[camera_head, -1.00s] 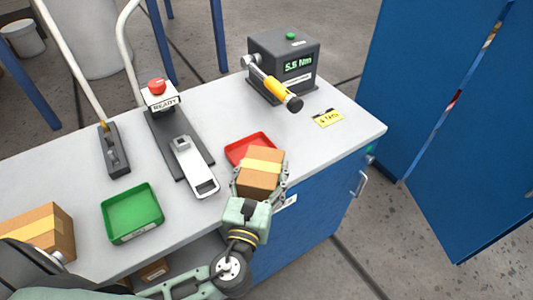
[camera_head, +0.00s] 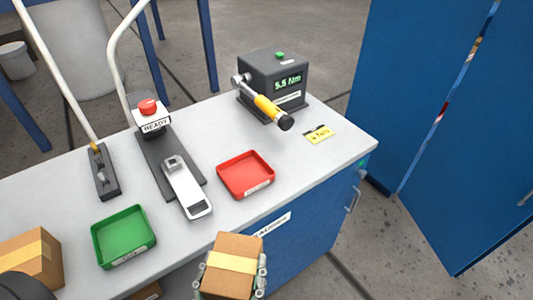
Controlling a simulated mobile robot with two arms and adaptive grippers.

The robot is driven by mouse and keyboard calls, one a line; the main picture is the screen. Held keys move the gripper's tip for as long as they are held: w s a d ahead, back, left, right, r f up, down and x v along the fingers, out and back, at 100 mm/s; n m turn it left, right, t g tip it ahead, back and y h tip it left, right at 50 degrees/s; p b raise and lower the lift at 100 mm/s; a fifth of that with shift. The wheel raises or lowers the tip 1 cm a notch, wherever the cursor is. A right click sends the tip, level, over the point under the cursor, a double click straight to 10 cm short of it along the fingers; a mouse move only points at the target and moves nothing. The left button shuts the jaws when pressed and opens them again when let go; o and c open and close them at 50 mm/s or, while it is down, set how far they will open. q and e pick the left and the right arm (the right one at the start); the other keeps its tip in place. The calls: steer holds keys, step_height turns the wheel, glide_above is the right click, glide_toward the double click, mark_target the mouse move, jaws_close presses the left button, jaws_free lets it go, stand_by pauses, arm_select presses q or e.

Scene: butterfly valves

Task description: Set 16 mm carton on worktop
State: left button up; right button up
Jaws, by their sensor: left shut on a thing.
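A brown carton with a yellow tape band (camera_head: 231,265) is held by my left gripper (camera_head: 231,284), whose fingers show on both sides of it. It is in front of the worktop's front edge at the bottom middle. The gripper is mostly hidden behind and below the carton. A size mark on the carton cannot be read. The light grey worktop (camera_head: 305,163) spans the middle of the view. A second taped carton (camera_head: 30,258) stands at the worktop's left end. My right gripper is not in view.
A red tray (camera_head: 245,174) and a green tray (camera_head: 124,236) sit on the worktop, both empty. A clamp fixture (camera_head: 187,186), a READY button box (camera_head: 151,117) and a torque tester (camera_head: 273,86) stand behind. Bare worktop lies right of the red tray. A blue cabinet (camera_head: 420,90) stands at right.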

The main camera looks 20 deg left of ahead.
arm_select(q)
steer(key=w+a+r+m+h, duration=0.1)
steer(key=w+a+r+h, duration=0.1)
steer(key=w+a, duration=0.3)
steer(key=w+r, duration=0.1)
steer(key=w, duration=0.3)
steer(key=shift+r, duration=0.35)
